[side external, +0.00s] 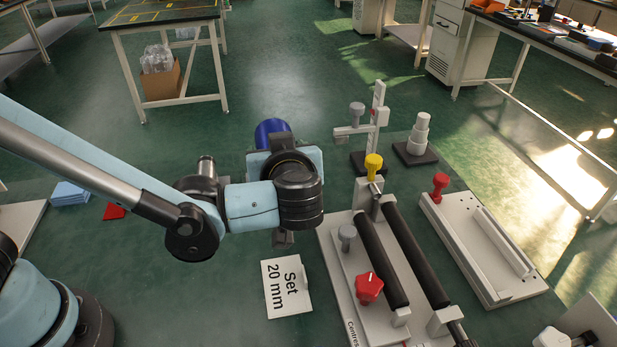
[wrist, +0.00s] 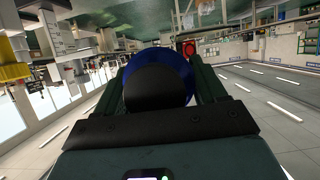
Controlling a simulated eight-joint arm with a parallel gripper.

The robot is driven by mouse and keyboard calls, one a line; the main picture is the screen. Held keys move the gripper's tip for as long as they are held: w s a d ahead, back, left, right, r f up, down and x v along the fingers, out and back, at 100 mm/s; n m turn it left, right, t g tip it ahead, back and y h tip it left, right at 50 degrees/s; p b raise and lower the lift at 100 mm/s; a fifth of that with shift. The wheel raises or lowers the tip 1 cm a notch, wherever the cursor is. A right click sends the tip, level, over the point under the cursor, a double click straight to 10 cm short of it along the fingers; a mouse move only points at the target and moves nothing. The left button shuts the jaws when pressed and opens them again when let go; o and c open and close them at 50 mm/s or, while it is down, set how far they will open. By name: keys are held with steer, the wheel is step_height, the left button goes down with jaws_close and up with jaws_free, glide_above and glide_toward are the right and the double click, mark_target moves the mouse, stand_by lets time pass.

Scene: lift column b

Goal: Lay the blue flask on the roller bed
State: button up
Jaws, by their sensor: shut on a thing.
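The blue flask (side external: 271,130) shows in the side view as a dark blue rounded part behind my wrist; the rest of it is hidden. In the wrist view the blue flask (wrist: 178,62) sits between the two fingers of my gripper (wrist: 160,88), which is shut on it. A dark rounded shape covers its near side there. The roller bed (side external: 335,252) is a pale base with two black parallel rollers, to the right of and below my gripper in the side view. The flask is apart from the rollers, and the rollers carry nothing.
A grey stand (side external: 379,120) and a stepped white post (side external: 420,130) rise behind. A pale fixture (side external: 478,240) lies right.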

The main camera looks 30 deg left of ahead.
mark_target(274, 128)
step_height(274, 128, up, 4)
steer(key=shift+r, duration=0.1)
steer(key=w+d+n+t+h, duration=0.1)
steer(key=d+n, duration=0.1)
steer(key=d, duration=2)
steer(key=shift+f, duration=5.25)
steer(key=shift+f, duration=0.35)
steer(key=o, duration=1.3)
